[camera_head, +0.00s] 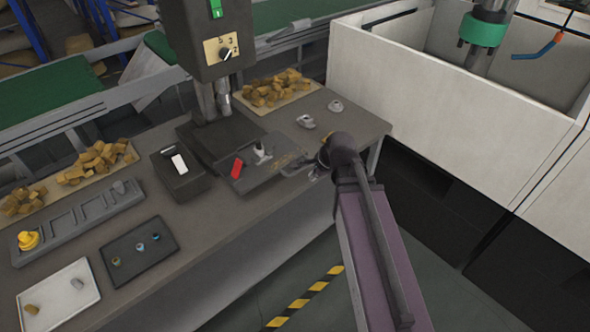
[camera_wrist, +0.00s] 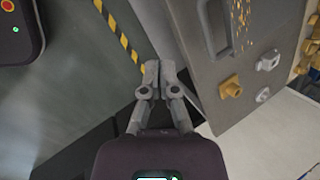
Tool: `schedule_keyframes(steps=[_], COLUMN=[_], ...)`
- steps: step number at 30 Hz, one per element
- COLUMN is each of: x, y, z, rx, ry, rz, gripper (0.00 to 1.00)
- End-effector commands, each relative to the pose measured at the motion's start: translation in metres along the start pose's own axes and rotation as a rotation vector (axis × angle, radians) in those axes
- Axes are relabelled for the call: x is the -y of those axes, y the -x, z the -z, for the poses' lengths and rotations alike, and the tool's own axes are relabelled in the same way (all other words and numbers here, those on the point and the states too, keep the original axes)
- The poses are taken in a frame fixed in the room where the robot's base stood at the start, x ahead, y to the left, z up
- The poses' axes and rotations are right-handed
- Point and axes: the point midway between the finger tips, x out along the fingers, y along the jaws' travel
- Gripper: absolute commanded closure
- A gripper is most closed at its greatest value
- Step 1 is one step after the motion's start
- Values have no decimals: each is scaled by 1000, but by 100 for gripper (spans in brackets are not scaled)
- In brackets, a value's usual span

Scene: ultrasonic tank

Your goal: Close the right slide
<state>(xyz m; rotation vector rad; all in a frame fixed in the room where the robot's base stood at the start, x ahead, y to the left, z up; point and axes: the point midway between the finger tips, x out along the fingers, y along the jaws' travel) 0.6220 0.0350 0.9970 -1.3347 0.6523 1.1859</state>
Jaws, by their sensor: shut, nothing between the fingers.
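On the bench under the drill press, a dark flat fixture (camera_head: 262,178) with a red piece (camera_head: 237,168) sits to the right of a dark block (camera_head: 182,182) with a white piece (camera_head: 180,164) on it. I cannot tell for sure which part is the right slide or how far it is open. My gripper shows in the wrist view (camera_wrist: 150,66), its two grey fingers together and empty, over the floor beside the bench edge. In the head view my wrist is at the bench's front right, close to the fixture's right end; the fingertips are hard to make out there.
The drill press (camera_head: 213,40) rises behind the fixture. Small grey parts (camera_head: 305,121) and a tray of tan pieces (camera_head: 270,90) lie farther back. A white walled enclosure (camera_head: 440,95) stands right of the bench. Floor with striped tape (camera_wrist: 120,30) is clear.

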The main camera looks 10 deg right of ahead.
Motion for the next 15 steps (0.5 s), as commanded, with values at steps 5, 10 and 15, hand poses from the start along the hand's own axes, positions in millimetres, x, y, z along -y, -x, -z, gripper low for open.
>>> schedule_keyframes(steps=[5,10,15], x=[15,30,44], y=[-14,-23,-28], z=[3,6,9], rx=[46,110,185], ry=[-308,-603,-877], rz=[84,152,203], gripper=[100,100,100])
